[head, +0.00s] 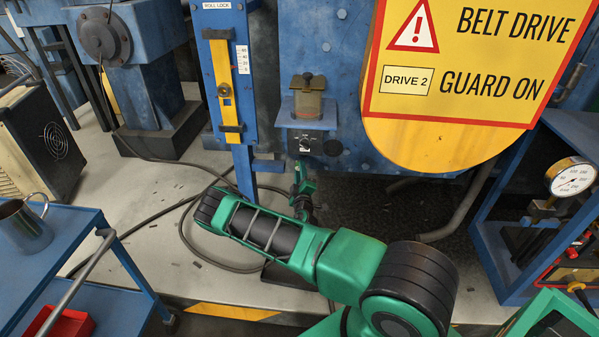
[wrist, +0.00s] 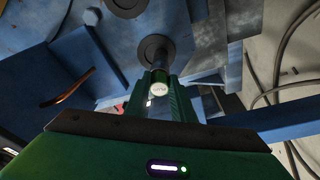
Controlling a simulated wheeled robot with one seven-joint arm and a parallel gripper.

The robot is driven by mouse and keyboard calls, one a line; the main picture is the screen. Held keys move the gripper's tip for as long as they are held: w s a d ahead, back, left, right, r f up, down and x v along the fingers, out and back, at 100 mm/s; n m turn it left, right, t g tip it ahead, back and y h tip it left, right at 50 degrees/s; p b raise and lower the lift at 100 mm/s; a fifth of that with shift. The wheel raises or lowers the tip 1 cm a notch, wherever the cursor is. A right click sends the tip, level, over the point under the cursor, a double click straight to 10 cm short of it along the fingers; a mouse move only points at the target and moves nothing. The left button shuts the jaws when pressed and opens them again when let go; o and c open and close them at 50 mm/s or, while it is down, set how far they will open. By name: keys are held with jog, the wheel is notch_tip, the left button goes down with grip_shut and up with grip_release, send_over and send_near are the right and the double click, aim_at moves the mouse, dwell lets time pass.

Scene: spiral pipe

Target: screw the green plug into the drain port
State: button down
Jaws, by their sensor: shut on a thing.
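In the wrist view, my gripper (wrist: 161,82) points up the picture, its two green fingers shut on a small round piece, which I take as the plug (wrist: 158,89). The plug shows a pale greenish-white end face with small dark marks. Just above it is a dark round fitting with a collar (wrist: 157,48), likely the drain port. The plug looks in line with this fitting, but I cannot tell whether it is touching or inside. In the head view my gripper (head: 302,180) is low in front of the blue machine; the plug and port cannot be made out there.
A blue post (head: 236,130) with a yellow scale stands left of my gripper. A blue shelf with a small fitting (head: 308,100) is above it. A yellow guard sign (head: 460,60) hangs to the right. Dark cables (head: 185,235) lie on the floor at left.

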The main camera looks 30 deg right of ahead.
jog(key=m, duration=0.2)
jog(key=f+m+h, duration=0.1)
jog(key=m, duration=0.4)
jog(key=shift+s+d+f+h, duration=0.1)
jog(key=shift+f+h, duration=0.15)
jog(key=shift+h, duration=0.15)
jog(key=c, duration=1.7)
grip_release()
jog(key=shift+d, duration=0.1)
jog(key=shift+r, duration=0.1)
